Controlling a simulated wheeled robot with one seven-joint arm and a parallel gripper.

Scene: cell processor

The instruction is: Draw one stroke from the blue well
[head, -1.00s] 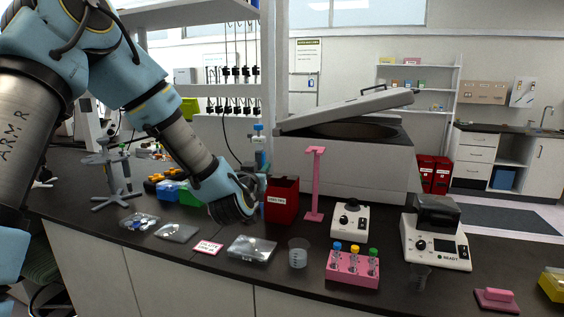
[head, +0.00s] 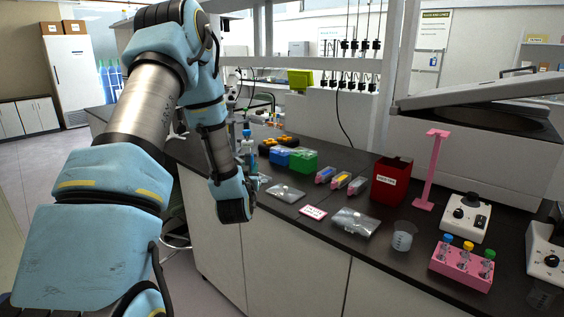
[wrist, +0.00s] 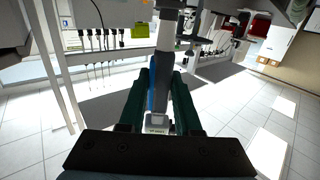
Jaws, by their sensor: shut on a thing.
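My gripper (wrist: 163,78) is shut on a pipette (wrist: 158,100) with a white and blue body, held between the two dark green fingers in the wrist view. The pipette's tip is not visible in either view. A blue well cannot be made out now; my arm covers part of the bench. A flat clear plate (head: 285,194) lies to the right of my wrist.
A blue box (head: 281,156) and a green box (head: 303,160) stand behind the plate. A red bin (head: 391,180), a pink stand (head: 430,170), a beaker (head: 403,236) and a pink tube rack (head: 462,264) are farther right. Open floor lies left of the bench.

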